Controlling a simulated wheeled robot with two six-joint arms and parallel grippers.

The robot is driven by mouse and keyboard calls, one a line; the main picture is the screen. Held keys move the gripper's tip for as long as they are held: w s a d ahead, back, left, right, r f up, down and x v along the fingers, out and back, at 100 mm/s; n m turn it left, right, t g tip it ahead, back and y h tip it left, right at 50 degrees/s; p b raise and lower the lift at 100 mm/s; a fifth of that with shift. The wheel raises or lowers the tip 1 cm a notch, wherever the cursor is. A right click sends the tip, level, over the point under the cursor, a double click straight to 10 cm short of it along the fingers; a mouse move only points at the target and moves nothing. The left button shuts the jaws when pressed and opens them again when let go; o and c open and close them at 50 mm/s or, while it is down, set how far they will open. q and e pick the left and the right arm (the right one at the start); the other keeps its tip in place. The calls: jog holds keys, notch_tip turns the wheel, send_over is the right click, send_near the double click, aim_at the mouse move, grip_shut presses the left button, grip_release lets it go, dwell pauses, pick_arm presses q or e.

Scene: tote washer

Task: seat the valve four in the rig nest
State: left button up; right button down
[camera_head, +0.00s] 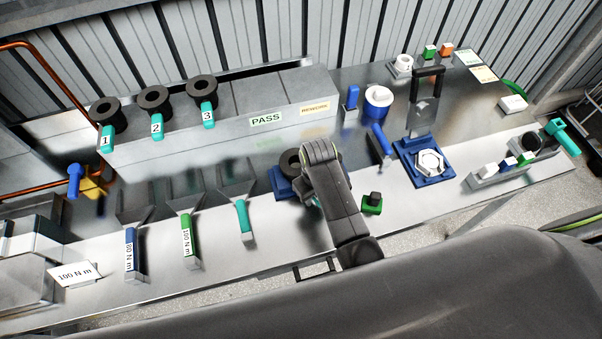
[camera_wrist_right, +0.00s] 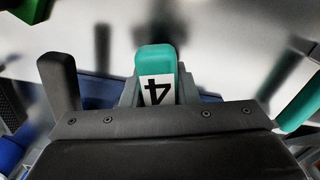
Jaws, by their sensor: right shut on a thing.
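Valve four shows in the right wrist view as a teal handle (camera_wrist_right: 156,60) with a white label reading 4. In the head view its dark round body (camera_head: 290,160) appears over a blue block (camera_head: 279,182), which looks like the rig nest. My right gripper (camera_head: 316,199) is shut on the valve's handle. My arm covers the right side of the block and most of the handle, so I cannot tell whether the valve is fully down or held just above. My left gripper is in neither view.
Valves 1, 2 and 3 stand on the grey rack (camera_head: 225,125) with PASS and REWORK labels. Blue, green and teal-handled tools lie to the left. A small green block with a black knob (camera_head: 372,203) is right of my arm. A blue clamp fixture (camera_head: 425,177) stands farther right.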

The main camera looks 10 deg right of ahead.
jog(key=shift+r, duration=0.15)
jog(key=shift+r, duration=3.4)
